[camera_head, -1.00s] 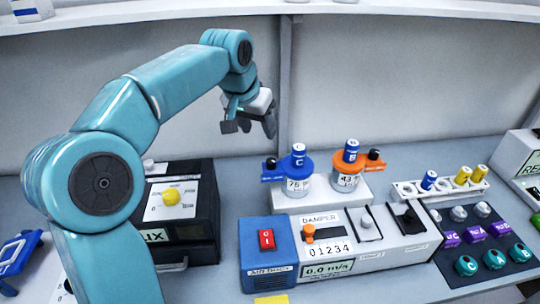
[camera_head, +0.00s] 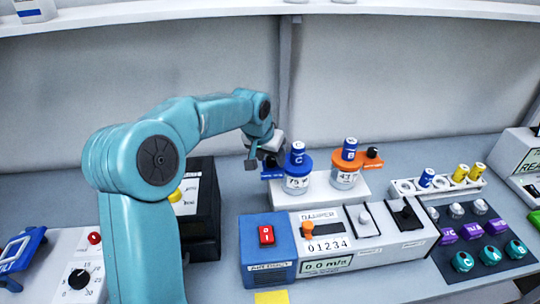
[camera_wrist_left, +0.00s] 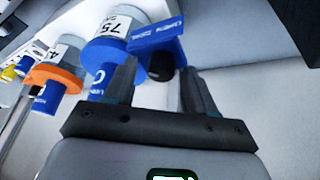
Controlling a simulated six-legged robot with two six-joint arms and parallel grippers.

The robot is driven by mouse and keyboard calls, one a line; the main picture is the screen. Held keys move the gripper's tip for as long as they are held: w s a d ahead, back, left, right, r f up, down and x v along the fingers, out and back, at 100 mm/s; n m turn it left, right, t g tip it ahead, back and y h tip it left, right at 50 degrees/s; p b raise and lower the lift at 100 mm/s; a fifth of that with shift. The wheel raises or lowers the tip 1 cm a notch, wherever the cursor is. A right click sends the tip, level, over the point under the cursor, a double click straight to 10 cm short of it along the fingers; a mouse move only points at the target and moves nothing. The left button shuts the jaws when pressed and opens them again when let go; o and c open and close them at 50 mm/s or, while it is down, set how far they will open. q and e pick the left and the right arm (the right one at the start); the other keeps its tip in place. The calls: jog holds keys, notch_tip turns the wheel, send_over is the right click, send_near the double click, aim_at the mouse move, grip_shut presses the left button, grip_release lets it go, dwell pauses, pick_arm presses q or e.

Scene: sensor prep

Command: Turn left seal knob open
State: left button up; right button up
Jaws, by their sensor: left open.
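The left jar (camera_head: 297,184), labelled 75, wears a blue collar (camera_head: 304,165) with a blue cylinder marked C on top. The collar's blue tab (camera_head: 270,174) points left. The black left seal knob (camera_wrist_left: 159,74) shows in the left wrist view at the tab, between my two fingers. In the head view my gripper mostly hides this knob. My left gripper (camera_head: 262,158) is open, with its fingers apart on either side of the knob. I cannot tell whether they touch it. My right gripper is not in view.
The right jar (camera_head: 344,180) with an orange collar stands close beside, on the same white block. In front is the damper unit (camera_head: 372,251). A rack of cylinders (camera_head: 408,187) is at right. A black box (camera_head: 206,222) stands left, partly behind my arm.

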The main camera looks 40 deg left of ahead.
pick_arm(q)
jog(key=shift+s+r, duration=0.1)
jog(key=c, duration=0.4)
grip_shut()
